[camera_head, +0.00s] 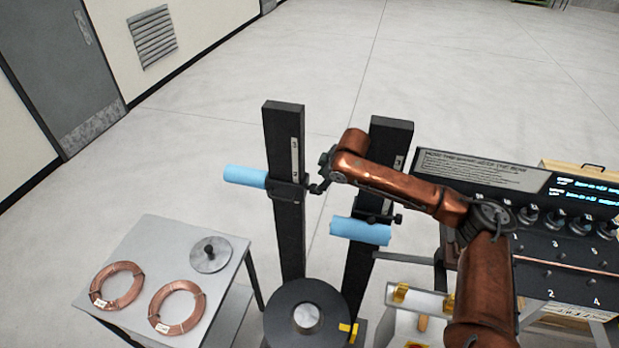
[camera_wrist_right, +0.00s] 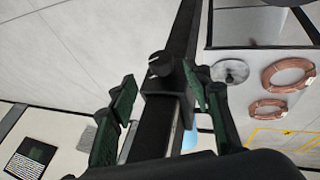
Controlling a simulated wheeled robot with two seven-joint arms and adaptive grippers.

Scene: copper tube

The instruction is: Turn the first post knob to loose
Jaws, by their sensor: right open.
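Two upright black posts stand in the head view, a left post (camera_head: 285,210) and a right post (camera_head: 362,265). Each bears a sliding clamp with a blue roller, one roller (camera_head: 246,177) on the left post and one (camera_head: 360,231) on the right post. My right gripper (camera_head: 320,176) is at the left post's clamp, on its right side. The wrist view shows its green-padded fingers open on either side of a clamp block with a dark round knob (camera_wrist_right: 160,64). The knob lies just beyond the fingertips; contact is unclear. The right post's knob (camera_head: 397,218) is free. My left gripper is not in view.
A small table (camera_head: 148,240) at the left carries two copper coils (camera_head: 117,286) (camera_head: 177,307) and a grey disc (camera_head: 210,254). A round dark base (camera_head: 307,312) stands before the posts. A panel with several knobs (camera_head: 565,250) is at the right.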

